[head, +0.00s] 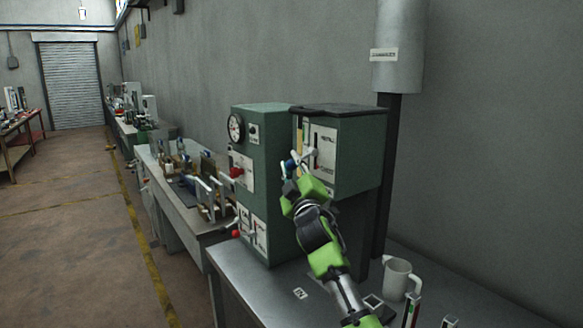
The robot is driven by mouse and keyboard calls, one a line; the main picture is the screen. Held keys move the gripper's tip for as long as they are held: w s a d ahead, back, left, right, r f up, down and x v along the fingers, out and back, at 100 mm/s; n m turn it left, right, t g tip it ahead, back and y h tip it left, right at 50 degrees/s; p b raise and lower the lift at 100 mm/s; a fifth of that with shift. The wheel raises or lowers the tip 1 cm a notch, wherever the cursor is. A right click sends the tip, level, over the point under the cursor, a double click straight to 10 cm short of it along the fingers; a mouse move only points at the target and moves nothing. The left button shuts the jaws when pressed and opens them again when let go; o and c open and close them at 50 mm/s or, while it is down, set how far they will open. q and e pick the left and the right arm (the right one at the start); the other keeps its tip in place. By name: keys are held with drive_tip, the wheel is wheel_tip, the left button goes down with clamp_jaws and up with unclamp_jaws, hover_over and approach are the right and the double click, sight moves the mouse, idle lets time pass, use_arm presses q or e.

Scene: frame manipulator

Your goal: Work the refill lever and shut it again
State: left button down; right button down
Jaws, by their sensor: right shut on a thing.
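The refill lever (311,154) is a pale handle on the white labelled panel (325,150) of the green machine's right-hand box (360,150). My right gripper (292,167) reaches up to it from below and is shut on the lever. The fingers and the wrist partly cover the lever and the lower part of the panel, so its exact angle is hard to tell. My left gripper is not in view.
A green column (262,200) with a round gauge (236,127) and red knobs stands left of the box. A dark pipe (388,180) runs behind.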

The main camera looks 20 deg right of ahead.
drive_tip(key=shift+f, duration=0.15)
drive_tip(key=c, duration=1.8)
unclamp_jaws()
drive_tip(key=v, duration=1.2)
